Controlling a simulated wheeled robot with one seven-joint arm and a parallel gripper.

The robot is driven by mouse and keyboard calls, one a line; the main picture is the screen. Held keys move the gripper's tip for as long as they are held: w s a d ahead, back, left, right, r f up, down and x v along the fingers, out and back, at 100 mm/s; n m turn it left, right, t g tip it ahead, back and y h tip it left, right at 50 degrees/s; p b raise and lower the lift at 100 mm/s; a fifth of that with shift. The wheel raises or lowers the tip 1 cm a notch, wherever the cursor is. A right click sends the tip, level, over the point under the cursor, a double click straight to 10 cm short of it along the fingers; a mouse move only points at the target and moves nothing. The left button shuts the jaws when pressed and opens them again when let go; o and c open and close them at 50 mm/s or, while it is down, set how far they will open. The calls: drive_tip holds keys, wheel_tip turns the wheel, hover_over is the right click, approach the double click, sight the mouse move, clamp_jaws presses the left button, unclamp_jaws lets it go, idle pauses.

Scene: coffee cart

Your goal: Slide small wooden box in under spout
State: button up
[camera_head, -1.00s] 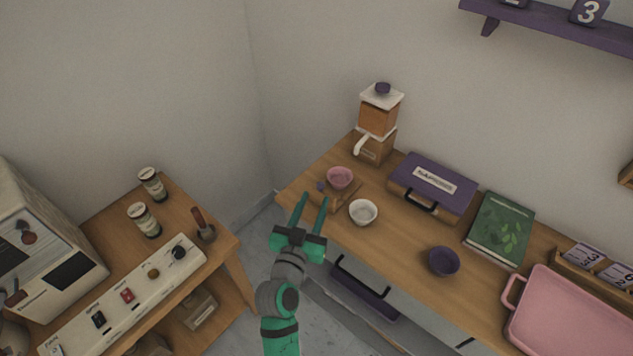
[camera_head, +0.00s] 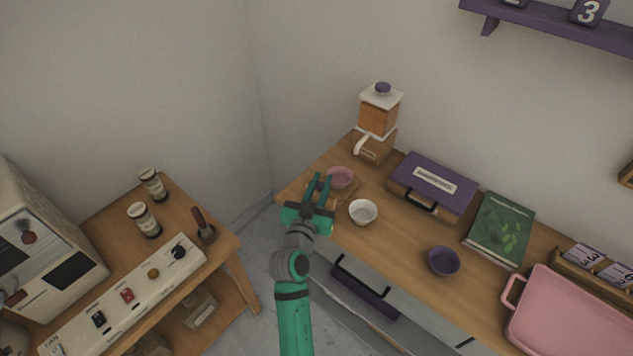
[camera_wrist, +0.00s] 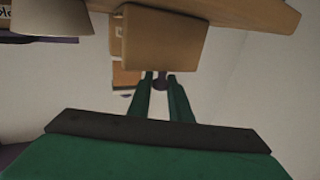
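The small wooden box (camera_head: 346,192) is at the left end of the right-hand table, by the pink bowl (camera_head: 340,176). My gripper (camera_head: 321,182) partly hides it. In the wrist view the box (camera_wrist: 165,40) shows large, just beyond my fingers. A small purple knob (camera_wrist: 161,83) shows between the fingertips (camera_wrist: 160,78); I cannot tell whether they touch it. The fingers are apart. The dispenser with an amber middle (camera_head: 379,118) stands behind on the table, with a white spout (camera_head: 363,143) on its left side.
A white bowl (camera_head: 363,212) stands close to the right of my gripper. A purple case (camera_head: 433,183), green book (camera_head: 500,230) and dark purple bowl (camera_head: 443,261) are farther right. The left table holds jars (camera_head: 144,221) and a control panel. The floor between the tables is open.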

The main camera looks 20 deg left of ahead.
clamp_jaws()
drive_tip(key=shift+w+d, duration=0.2)
drive_tip(key=shift+w, duration=0.45)
drive_tip(key=shift+w+d, duration=0.25)
drive_tip(key=shift+w, duration=0.4)
drive_tip(key=shift+w+d, duration=0.2)
drive_tip(key=shift+w, duration=0.45)
drive_tip(key=o, duration=0.7)
unclamp_jaws()
drive_tip(key=shift+o, duration=0.2)
drive_tip(key=s, duration=0.9)
drive_tip(key=shift+s+d, duration=0.25)
drive_tip(key=shift+d, duration=0.15)
drive_tip(key=shift+s+a, duration=0.15)
drive_tip(key=shift+s, duration=0.6)
